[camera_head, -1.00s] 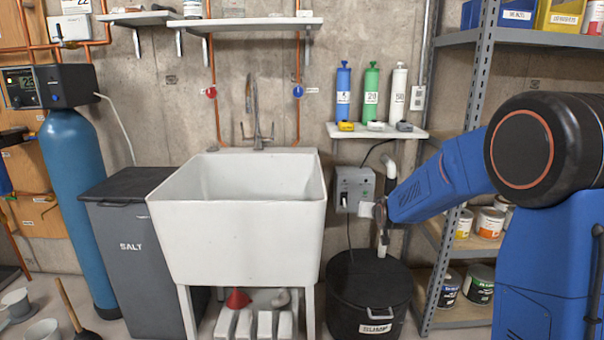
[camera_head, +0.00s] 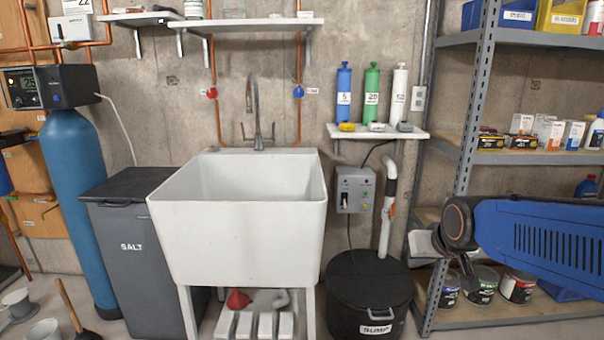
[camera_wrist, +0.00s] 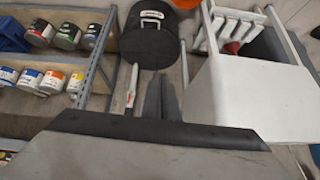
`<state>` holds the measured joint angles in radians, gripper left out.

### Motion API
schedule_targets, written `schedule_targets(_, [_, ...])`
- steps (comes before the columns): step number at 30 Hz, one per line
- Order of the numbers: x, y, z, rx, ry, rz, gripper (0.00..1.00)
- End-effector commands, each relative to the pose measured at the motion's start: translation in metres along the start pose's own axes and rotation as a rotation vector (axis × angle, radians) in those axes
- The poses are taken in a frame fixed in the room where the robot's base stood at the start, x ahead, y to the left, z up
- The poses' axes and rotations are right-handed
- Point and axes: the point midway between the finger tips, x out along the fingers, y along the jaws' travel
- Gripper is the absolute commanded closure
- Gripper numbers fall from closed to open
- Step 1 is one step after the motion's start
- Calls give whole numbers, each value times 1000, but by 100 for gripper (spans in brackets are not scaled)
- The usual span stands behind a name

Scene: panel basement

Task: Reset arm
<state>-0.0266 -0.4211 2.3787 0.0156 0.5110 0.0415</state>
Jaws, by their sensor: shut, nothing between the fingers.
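My blue arm reaches in from the right edge of the head view. Its dark wrist joint (camera_head: 460,222) is in front of the metal shelving, to the right of the sump pipe. In the wrist view my gripper (camera_wrist: 161,80) shows as two dark fingers side by side at the middle of the picture. They are shut and hold nothing. Beyond the fingers is the black sump basin (camera_wrist: 150,48).
The metal shelving (camera_head: 466,150) with cans and boxes stands close behind my arm. The black sump basin (camera_head: 368,285) and white pipe (camera_head: 388,205) are left of my wrist. The white sink (camera_head: 238,235) and grey salt bin (camera_head: 140,265) are further left. The grey control box (camera_head: 355,190) hangs on the wall.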

Motion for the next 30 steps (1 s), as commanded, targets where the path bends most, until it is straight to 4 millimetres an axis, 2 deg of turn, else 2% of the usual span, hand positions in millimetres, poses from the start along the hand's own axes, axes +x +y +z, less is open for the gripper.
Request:
schedule_targets(1, [-12,2,15,-3,-16,3,100])
schedule_targets(6, [-46,7,72,-15,-95,12,100])
schedule_targets(12, [-79,13,137,-26,-183,21,100])
schedule_targets(15, [-90,15,162,-30,-218,25,100])
schedule_targets(21, [-100,17,188,-34,-255,28,100])
schedule_targets(30, [-101,17,191,-35,-259,28,100])
